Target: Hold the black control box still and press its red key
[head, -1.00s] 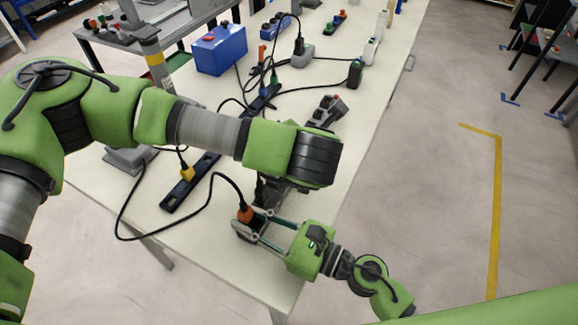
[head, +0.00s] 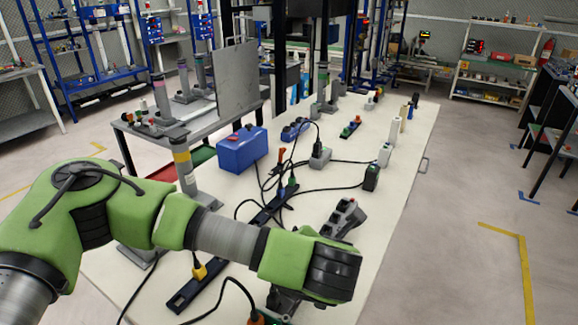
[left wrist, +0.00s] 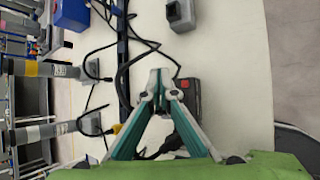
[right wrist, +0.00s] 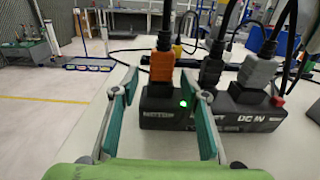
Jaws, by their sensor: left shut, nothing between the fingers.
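The black control box (right wrist: 250,122) shows in the right wrist view with labels on its face, a lit green lamp, plugs standing in its top and a small red key (right wrist: 278,101) at its right. In the left wrist view part of the box (left wrist: 194,104) and its red key (left wrist: 184,83) show beside my left fingers. My left gripper (left wrist: 160,76) is shut and empty; I cannot tell whether it touches the box. My right gripper (right wrist: 159,75) has its fingers apart, with the orange-plug end of the box between or just beyond them; contact is unclear.
Black cables cross the table (head: 395,165). The table's right side is mostly clear.

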